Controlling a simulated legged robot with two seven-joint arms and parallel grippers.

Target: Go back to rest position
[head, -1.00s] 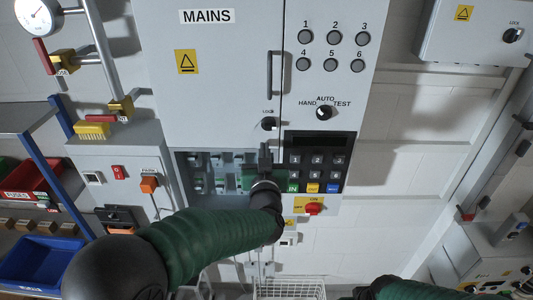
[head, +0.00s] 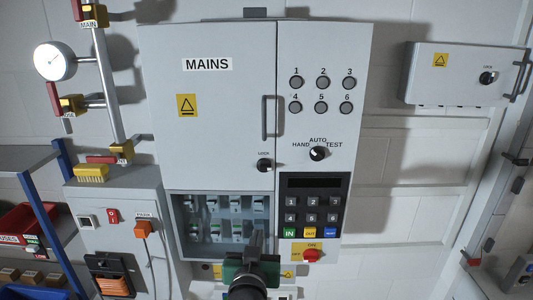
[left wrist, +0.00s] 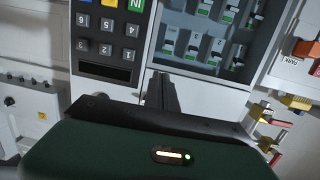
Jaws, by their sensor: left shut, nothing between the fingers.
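My left gripper (head: 257,243) is low in the middle of the head view, in front of the lower edge of the mains cabinet (head: 222,120). Its dark fingers are together and hold nothing. In the left wrist view the closed fingers (left wrist: 160,92) point toward the cabinet's keypad (left wrist: 110,45) and the open recess with breakers (left wrist: 215,45). The fingers overlap these in the picture; I cannot tell the exact gap. My right gripper is in neither view.
The cabinet has a door handle (head: 265,117), a rotary switch (head: 318,153) and a red knob (head: 311,255). A side box with an orange plug (head: 142,229) and shelves with a red bin (head: 20,231) are at left. A grey wall box (head: 455,75) hangs at right.

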